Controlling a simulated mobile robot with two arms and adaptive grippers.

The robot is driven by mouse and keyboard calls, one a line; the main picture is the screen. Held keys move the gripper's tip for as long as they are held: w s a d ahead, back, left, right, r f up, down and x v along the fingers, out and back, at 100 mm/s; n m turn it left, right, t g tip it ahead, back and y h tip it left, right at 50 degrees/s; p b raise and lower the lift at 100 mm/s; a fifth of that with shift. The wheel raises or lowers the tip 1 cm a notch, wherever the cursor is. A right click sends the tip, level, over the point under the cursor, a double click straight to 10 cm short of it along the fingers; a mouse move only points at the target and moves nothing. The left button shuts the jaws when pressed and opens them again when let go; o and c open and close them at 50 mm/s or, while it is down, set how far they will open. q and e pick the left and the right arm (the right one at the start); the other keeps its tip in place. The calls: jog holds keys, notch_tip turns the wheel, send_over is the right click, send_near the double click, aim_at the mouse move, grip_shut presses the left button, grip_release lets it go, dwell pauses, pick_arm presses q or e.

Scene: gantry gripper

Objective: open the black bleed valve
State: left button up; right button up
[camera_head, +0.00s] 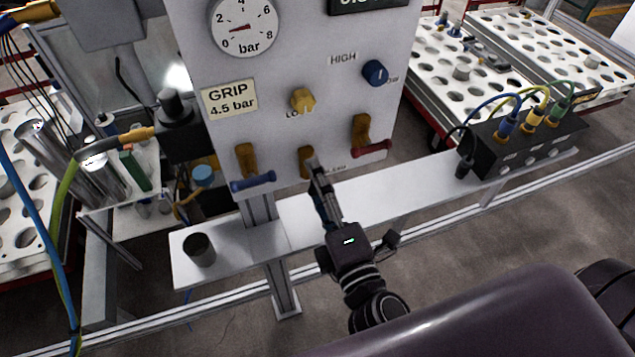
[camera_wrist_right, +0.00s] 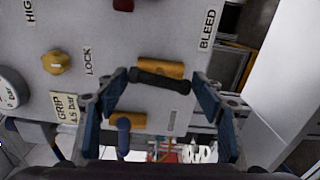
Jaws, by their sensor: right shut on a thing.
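The black bleed valve shows in the right wrist view as a black bar handle (camera_wrist_right: 160,82) in front of a brass body (camera_wrist_right: 161,67), with a BLEED label beside it. The handle lies nearly along the brass body, slightly tilted. My right gripper (camera_wrist_right: 162,79) has its two fingertips at the handle's two ends, shut on it. In the head view, my right gripper (camera_head: 313,165) reaches up to the panel at the middle brass valve body (camera_head: 306,160) and hides most of the black handle. My left gripper is not in view.
A blue-handled valve (camera_head: 252,182) is left of the bleed valve and a red-handled valve (camera_head: 372,148) right. Above are a yellow knob (camera_head: 303,100), a blue knob (camera_head: 375,72) and a pressure gauge (camera_head: 243,25). A white shelf (camera_head: 380,195) with a dark cup (camera_head: 199,250) runs below.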

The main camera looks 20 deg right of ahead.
jog(key=shift+n, duration=0.6)
jog(key=o, duration=0.8)
jog(key=shift+w+f, duration=0.1)
jog(key=shift+w, duration=0.05)
jog(key=s, duration=1.2)
jog(key=shift+d, duration=0.25)
